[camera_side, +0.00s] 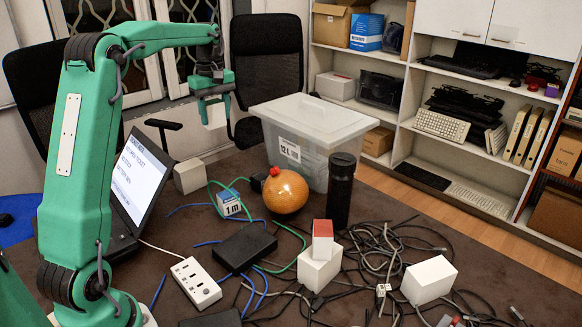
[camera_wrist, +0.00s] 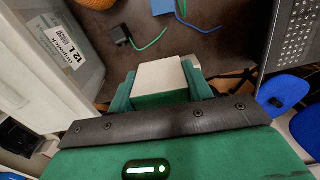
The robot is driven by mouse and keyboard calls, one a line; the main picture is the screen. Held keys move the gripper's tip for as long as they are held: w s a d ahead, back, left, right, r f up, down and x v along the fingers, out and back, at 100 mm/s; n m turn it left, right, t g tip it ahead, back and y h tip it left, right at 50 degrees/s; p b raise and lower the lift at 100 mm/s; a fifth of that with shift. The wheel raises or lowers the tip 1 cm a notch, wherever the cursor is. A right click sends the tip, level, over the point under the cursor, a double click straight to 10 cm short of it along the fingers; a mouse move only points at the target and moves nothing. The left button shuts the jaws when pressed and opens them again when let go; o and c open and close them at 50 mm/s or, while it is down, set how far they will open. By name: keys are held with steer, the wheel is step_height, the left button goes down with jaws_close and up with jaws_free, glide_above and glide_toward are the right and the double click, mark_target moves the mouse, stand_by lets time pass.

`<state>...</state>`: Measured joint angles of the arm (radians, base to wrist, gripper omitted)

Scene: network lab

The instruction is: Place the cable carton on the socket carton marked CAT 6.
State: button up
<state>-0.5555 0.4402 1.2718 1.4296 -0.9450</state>
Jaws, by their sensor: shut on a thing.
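My gripper (camera_side: 214,93) is raised high above the back of the table, left of the storage box, and is shut on a small pale carton (camera_side: 216,116). In the wrist view the pale carton (camera_wrist: 161,75) sits between the green fingers. No marking shows on it, so I cannot tell its kind. A blue and white carton marked 1 m (camera_side: 228,204) stands on the table. A small red-topped carton (camera_side: 322,242) sits on a white carton (camera_side: 318,270). Other plain cartons stand at right (camera_side: 429,280) and at back left (camera_side: 190,176). No CAT 6 mark is readable.
A lidded clear storage box marked 12 L (camera_side: 310,145), an orange ball-shaped object (camera_side: 286,191) and a black cylinder (camera_side: 339,190) stand mid-table. A laptop (camera_side: 138,180), a power strip (camera_side: 195,282), a black box (camera_side: 245,247) and tangled cables (camera_side: 375,250) crowd the table.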

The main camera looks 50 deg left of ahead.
mark_target(209, 129)
steer(key=shift+s+a+f+n, duration=0.2)
steer(key=shift+s+a+f, duration=0.05)
steer(key=shift+s+a, duration=0.2)
steer(key=shift+s+a+f+n, duration=0.2)
steer(key=shift+s+a, duration=0.2)
steer(key=shift+w+f, duration=0.1)
steer(key=shift+f, duration=2)
steer(key=s+a+f, duration=0.1)
steer(key=a+f, duration=0.1)
steer(key=a, duration=0.1)
steer(key=s+a+f, duration=0.1)
steer(key=a+f, duration=0.1)
steer(key=a, duration=0.2)
steer(key=s+a+f, duration=0.1)
steer(key=a+f, duration=0.2)
steer(key=a, duration=0.1)
steer(key=shift+a, duration=0.1)
steer(key=shift+f, duration=1.95)
steer(key=shift+f, duration=0.2)
steer(key=o, duration=1.1)
steer(key=shift+c, duration=0.2)
steer(key=shift+r, duration=0.1)
